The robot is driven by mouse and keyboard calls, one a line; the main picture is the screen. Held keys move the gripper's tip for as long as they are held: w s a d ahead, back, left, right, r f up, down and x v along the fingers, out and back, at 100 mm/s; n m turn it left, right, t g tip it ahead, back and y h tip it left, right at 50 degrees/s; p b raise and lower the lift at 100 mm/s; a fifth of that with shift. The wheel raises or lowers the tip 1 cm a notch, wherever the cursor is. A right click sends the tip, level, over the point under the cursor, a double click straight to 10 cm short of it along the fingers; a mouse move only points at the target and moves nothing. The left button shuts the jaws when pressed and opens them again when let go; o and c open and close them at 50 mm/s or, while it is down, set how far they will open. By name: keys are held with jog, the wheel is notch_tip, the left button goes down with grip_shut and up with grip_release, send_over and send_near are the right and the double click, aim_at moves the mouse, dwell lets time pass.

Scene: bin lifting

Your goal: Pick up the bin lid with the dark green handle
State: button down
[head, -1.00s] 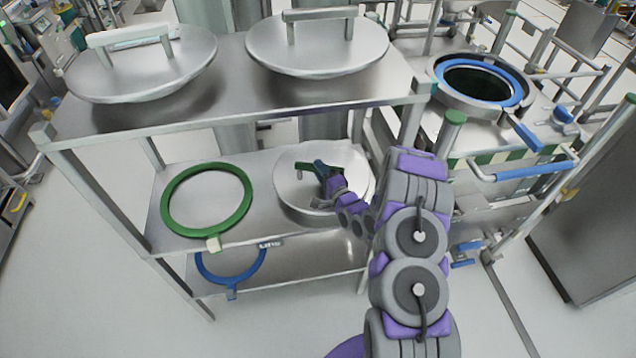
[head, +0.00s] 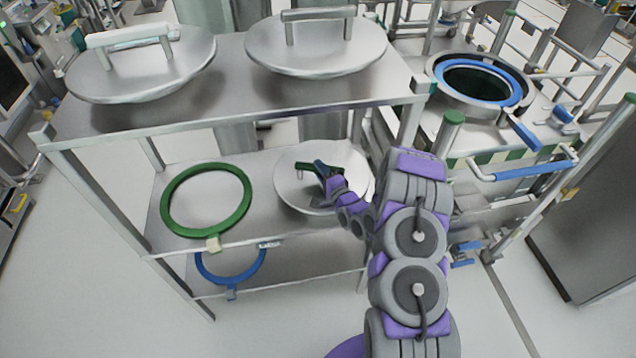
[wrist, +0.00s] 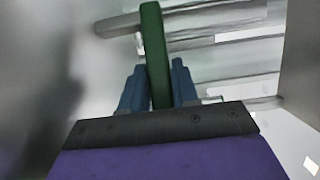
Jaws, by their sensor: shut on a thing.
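The round metal bin lid (head: 300,196) with a dark green handle (head: 308,166) is on the middle shelf of the metal rack, at its right side. My gripper (head: 322,168) reaches in from the right and is at the handle. In the wrist view the dark green handle (wrist: 155,55) runs between the two blue fingers of my gripper (wrist: 158,85), which are shut on it. Part of the lid is hidden behind my gripper and arm. I cannot tell whether the lid touches the shelf.
A green ring (head: 170,205) lies on the same shelf to the left, and a blue ring (head: 205,272) lies on the shelf below. Two lids with pale handles (head: 140,80) (head: 318,55) rest on the top shelf (head: 225,100) above. An open bin with a blue rim (head: 440,78) stands at the right.

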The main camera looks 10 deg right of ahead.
jog(key=shift+f, duration=0.1)
jog(key=shift+w+r, duration=0.15)
jog(key=shift+r, duration=0.6)
notch_tip(320, 180, up, 9)
jog(key=shift+f+p, duration=0.1)
jog(key=shift+p, duration=1)
notch_tip(320, 180, up, 8)
jog(key=p, duration=0.3)
jog(key=shift+r+p, duration=0.25)
jog(key=shift+p, duration=0.05)
dwell(0.5)
jog(key=shift+r, duration=0.1)
